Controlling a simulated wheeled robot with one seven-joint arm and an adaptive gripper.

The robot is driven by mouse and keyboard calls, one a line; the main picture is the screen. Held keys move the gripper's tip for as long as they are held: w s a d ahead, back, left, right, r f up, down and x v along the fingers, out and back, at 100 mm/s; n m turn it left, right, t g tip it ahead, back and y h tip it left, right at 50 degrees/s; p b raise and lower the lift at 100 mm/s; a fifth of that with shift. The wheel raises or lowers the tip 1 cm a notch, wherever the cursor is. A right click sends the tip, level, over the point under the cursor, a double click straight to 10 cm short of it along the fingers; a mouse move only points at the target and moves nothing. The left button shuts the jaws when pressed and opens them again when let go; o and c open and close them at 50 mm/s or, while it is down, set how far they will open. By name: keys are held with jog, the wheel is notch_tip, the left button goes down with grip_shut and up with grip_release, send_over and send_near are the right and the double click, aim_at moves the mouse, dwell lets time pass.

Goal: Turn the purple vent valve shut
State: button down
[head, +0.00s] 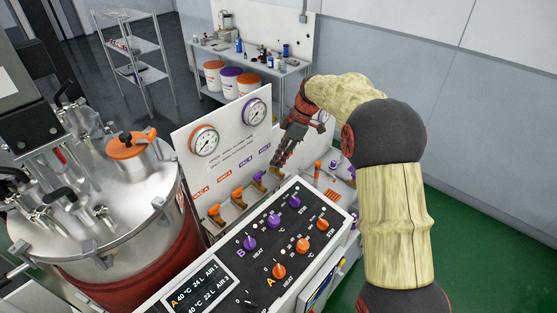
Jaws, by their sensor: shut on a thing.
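My gripper (278,163) reaches down from the upper right to the valve row in front of the white gauge panel. Its fingers are shut at the far right end of the row, where the purple vent valve sits. The fingers cover that valve's handle, so its angle cannot be told. A purple valve handle (258,176) shows just left of the fingers. Two orange valve handles (238,193) stand further left in the same row.
A black control box (268,235) with purple and orange knobs stands in front. A steel tank (85,240) is at left. Orange and purple parts (335,165) sit close right of the gripper.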

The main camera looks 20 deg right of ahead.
jog(key=n+g, duration=0.1)
jog(key=n, duration=0.2)
jog(key=shift+w+n+p, duration=0.15)
jog(key=shift+n+p, duration=0.25)
jog(key=n+g+p, duration=0.1)
jog(key=n, duration=0.1)
jog(key=n+g+p, duration=0.1)
jog(key=n, duration=0.1)
jog(key=shift+w+n+h, duration=0.1)
jog(key=shift+n+h, duration=0.2)
jog(key=shift+n, duration=0.1)
jog(key=shift+f, duration=0.15)
jog(key=c, duration=1.9)
grip_release()
jog(key=shift+a, duration=0.1)
jog(key=v, duration=1.2)
jog(key=shift+w+a, duration=0.1)
jog(key=shift+w, duration=0.1)
